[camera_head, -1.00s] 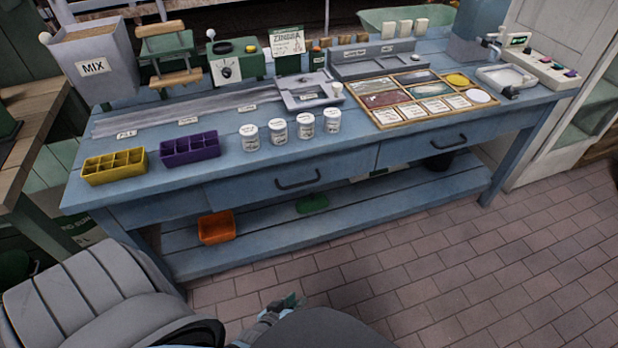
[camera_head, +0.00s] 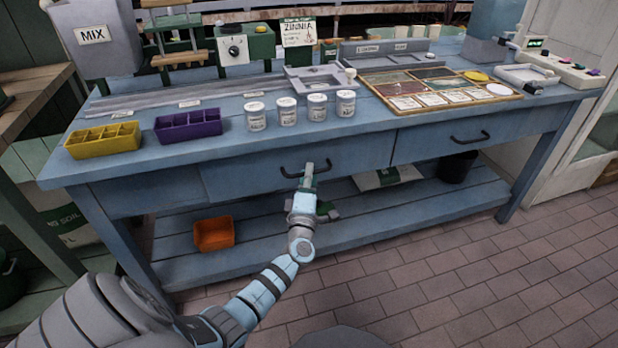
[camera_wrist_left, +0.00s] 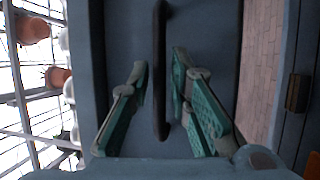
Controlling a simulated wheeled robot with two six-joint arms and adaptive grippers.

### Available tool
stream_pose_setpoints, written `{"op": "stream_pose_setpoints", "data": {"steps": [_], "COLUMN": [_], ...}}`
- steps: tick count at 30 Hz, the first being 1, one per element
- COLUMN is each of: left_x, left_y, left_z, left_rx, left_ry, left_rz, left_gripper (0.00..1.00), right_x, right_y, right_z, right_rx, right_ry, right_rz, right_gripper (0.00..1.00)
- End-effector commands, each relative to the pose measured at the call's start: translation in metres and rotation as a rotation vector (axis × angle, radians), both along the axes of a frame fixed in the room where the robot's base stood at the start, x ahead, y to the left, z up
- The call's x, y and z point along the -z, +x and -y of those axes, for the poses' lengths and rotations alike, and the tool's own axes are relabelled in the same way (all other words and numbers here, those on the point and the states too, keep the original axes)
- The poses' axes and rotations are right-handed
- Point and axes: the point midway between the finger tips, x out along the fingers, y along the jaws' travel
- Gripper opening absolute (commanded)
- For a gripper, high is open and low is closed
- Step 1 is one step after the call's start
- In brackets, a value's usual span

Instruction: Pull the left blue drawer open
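The left blue drawer (camera_head: 240,178) is in the front of the blue workbench, shut flush. Its dark bar handle (camera_head: 288,173) shows partly behind my left gripper (camera_head: 308,172), which reaches up to it from below. In the left wrist view the handle (camera_wrist_left: 160,75) runs between the two green-padded fingers of my left gripper (camera_wrist_left: 158,66), with a gap on each side. The fingers are open and do not appear to touch the handle. My right gripper is not in view.
The right drawer (camera_head: 430,142) is shut. The benchtop (camera_head: 220,150) holds a yellow tray (camera_head: 104,140), a purple tray (camera_head: 188,126) and several white jars (camera_head: 287,111). An orange bin (camera_head: 214,233) stands on the lower shelf. The brick floor in front is clear.

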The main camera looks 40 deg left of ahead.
Motion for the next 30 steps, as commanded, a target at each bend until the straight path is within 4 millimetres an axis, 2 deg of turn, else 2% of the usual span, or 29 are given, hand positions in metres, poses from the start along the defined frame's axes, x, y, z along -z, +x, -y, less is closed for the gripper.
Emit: {"op": "stream_pose_setpoints", "data": {"steps": [3, 11, 14, 15, 30], "left_x": [-0.0007, -0.0017, -0.0016, -0.0016, -0.0021], "left_y": [0.0062, 0.0073, 0.0073, 0.0072, 0.0044], "left_z": [-0.0041, -0.0048, -0.0047, -0.0046, -0.0043], "left_rx": [-0.001, 0.0, 0.0, 0.0, -0.009], "left_ry": [-0.001, -0.001, -0.001, -0.001, -0.002], "left_rz": [-0.001, -0.001, -0.001, -0.001, -0.002], "left_gripper": [0.18, 0.18, 0.02, 0.0, 0.0], "right_x": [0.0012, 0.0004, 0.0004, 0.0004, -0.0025], "right_y": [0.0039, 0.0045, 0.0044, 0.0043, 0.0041], "right_z": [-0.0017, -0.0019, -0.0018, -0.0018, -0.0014], "right_rx": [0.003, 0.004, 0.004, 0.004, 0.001], "right_ry": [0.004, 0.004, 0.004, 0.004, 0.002], "right_rz": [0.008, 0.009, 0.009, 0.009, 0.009], "right_gripper": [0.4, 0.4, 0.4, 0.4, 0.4]}}
